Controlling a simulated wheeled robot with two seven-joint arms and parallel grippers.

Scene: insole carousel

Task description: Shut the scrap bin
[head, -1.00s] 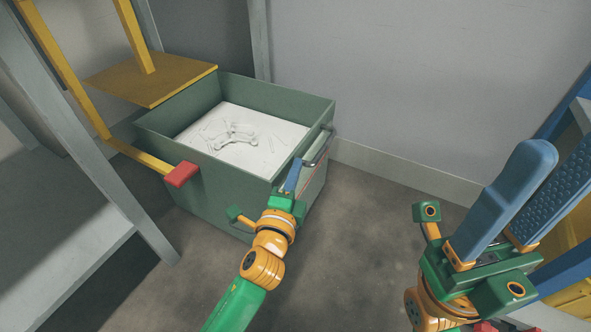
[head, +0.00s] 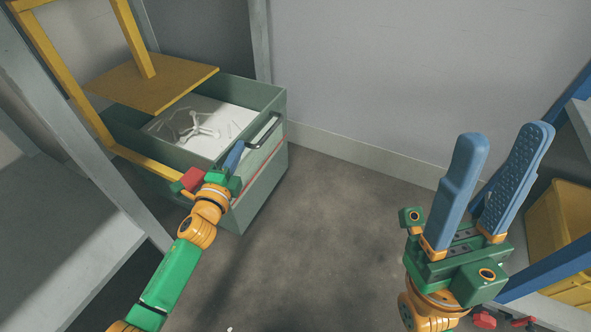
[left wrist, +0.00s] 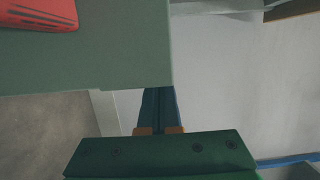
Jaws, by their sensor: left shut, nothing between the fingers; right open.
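The scrap bin (head: 270,97) is a green drawer-like box with white scrap (head: 205,125) inside and a dark bar handle (head: 264,131) on its front face. It is partly slid in under a yellow plate, and its near part is still uncovered. My left gripper (head: 234,156) is shut and empty, its blue fingers at the bin's front face, just below and left of the handle; I cannot tell whether they touch. In the left wrist view the shut fingers (left wrist: 159,108) sit beside the green bin wall (left wrist: 90,60). My right gripper (head: 495,185) is open and empty, raised at the right, away from the bin.
A yellow frame with a plate (head: 150,88) stands over the bin's back, with a red block (head: 193,179) on its bar beside my left gripper. Grey posts and a shelf stand at the left. A yellow crate (head: 565,235) is at the right. The middle floor is clear.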

